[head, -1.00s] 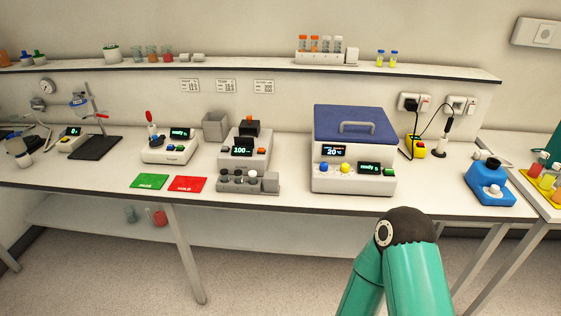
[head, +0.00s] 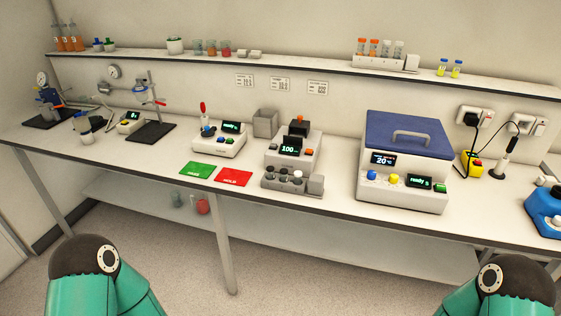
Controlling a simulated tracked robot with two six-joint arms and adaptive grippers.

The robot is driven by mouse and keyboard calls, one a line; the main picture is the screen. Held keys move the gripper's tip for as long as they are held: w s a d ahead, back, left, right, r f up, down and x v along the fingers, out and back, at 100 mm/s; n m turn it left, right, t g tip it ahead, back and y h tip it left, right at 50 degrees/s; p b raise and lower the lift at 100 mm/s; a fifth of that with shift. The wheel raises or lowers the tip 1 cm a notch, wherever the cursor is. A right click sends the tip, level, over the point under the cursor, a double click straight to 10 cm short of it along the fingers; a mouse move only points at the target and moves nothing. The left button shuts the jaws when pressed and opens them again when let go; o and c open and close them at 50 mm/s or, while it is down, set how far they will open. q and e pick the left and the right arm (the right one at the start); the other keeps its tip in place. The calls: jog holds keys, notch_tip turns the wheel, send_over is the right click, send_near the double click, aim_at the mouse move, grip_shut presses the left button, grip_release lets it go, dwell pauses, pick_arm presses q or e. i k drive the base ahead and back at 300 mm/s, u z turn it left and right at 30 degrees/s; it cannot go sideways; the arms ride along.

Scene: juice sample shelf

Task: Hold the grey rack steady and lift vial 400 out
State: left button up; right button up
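A small grey rack (head: 287,187) stands near the front edge of the bench, in front of a device reading 100. It holds several vials (head: 283,173) with dark or pale caps, and a plain grey block forms its right end. No number on a vial is readable, so I cannot tell which is vial 400. Teal links of both my arms show at the bottom left and bottom right. Neither gripper is in view, and nothing of mine touches the rack.
A green mat (head: 197,171) and a red mat (head: 233,177) lie left of the rack. A blue-lidded machine (head: 402,165) stands to its right.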

aim_at(283, 174)
jog(key=z, duration=0.05)
jog(key=i, duration=0.85)
jog(key=u, duration=0.05)
